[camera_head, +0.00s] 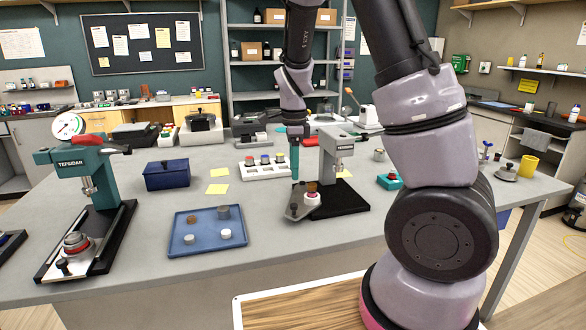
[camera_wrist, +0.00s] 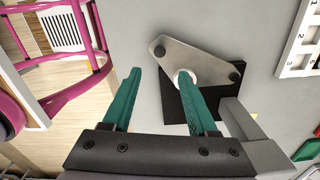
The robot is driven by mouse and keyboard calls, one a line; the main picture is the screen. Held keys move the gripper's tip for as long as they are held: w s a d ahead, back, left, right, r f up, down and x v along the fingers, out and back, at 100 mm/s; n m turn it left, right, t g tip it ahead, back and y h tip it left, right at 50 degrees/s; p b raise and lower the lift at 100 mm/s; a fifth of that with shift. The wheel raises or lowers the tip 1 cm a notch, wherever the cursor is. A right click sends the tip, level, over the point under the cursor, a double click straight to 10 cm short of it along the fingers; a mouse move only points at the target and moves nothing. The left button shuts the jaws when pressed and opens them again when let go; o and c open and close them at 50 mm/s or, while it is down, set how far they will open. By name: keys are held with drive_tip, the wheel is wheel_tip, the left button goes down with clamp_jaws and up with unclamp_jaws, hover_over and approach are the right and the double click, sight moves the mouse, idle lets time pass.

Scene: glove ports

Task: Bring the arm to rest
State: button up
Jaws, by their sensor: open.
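My gripper (camera_head: 295,178) hangs pointing down over the workbench (camera_head: 245,205), left of a grey press (camera_head: 333,160) with a black base (camera_head: 346,198). In the wrist view its two teal fingers (camera_wrist: 160,75) are spread apart with nothing between them. A metal plate (camera_head: 294,211) with dark knobs and a white round piece (camera_head: 312,199) lies below and beside the gripper, partly over the black base. In the wrist view the right fingertip overlaps the white piece (camera_wrist: 178,76); I cannot tell the height gap.
A blue tray (camera_head: 180,246) with several small pieces, a dark blue box (camera_head: 167,174) and a white rack (camera_head: 265,171) stand nearby. A teal press (camera_head: 92,180) stands at left. Bare bench shows between the tray and the metal plate.

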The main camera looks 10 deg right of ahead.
drive_tip(key=s+d+r+n+t+y, duration=0.1)
drive_tip(key=s+d+r+n+t, duration=0.1)
drive_tip(key=s+r+n, duration=0.6)
drive_tip(key=s+d+r+n+t+y, duration=0.1)
drive_tip(key=s+d+r+n+t, duration=0.2)
drive_tip(key=s+r, duration=0.7)
wheel_tip(320, 180, up, 6)
drive_tip(key=n+t, duration=0.2)
drive_tip(key=n, duration=0.2)
drive_tip(key=shift+s+d+f+n, duration=0.15)
drive_tip(key=shift+f+n, duration=0.1)
drive_tip(key=shift+n, duration=0.15)
